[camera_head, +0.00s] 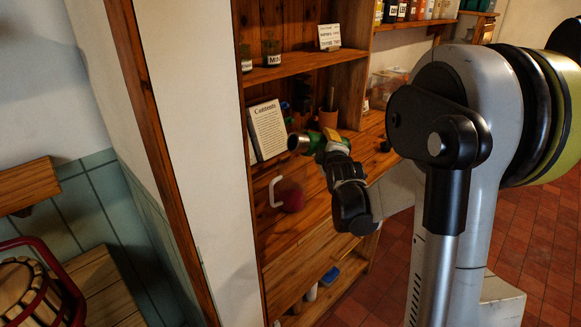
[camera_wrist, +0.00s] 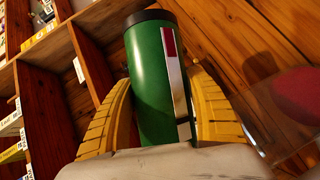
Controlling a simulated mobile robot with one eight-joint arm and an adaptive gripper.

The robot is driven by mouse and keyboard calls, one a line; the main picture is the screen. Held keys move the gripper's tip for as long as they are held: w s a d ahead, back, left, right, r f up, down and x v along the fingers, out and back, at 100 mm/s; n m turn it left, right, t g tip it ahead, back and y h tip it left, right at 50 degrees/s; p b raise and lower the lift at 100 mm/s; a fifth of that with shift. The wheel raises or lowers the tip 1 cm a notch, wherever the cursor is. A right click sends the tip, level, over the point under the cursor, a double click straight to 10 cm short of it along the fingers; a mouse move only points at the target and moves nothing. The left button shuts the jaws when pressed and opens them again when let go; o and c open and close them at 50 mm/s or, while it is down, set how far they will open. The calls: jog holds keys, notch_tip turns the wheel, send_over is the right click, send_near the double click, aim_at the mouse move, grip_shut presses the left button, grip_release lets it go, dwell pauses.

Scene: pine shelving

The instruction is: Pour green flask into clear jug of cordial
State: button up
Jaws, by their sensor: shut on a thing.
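The green flask (camera_head: 314,143) is held by my gripper (camera_head: 332,145), lying roughly level with its end pointing left in the head view. In the wrist view the flask (camera_wrist: 152,88) has a black top and a red and white label. The yellow fingers of my gripper (camera_wrist: 165,115) press on both its sides. The clear jug (camera_head: 274,191) has a pale handle and stands on the shelf below and left of the flask, apart from it. Red cordial (camera_head: 291,196) shows inside. The jug is partly seen at the right of the wrist view, with its red cordial (camera_wrist: 302,92).
A framed "Contents" sign (camera_head: 266,130) stands on the shelf behind the flask. A terracotta pot (camera_head: 328,118) is beyond my gripper. Dark jars (camera_head: 271,50) and a small card (camera_head: 329,37) stand on the upper shelf. A wooden upright (camera_head: 150,110) and white wall are at left.

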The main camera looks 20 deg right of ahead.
jog(key=shift+d+r+n+t+h+b, duration=0.15)
jog(key=shift+d+n+t+h+b, duration=0.2)
jog(key=shift+n+b, duration=0.45)
dwell(0.6)
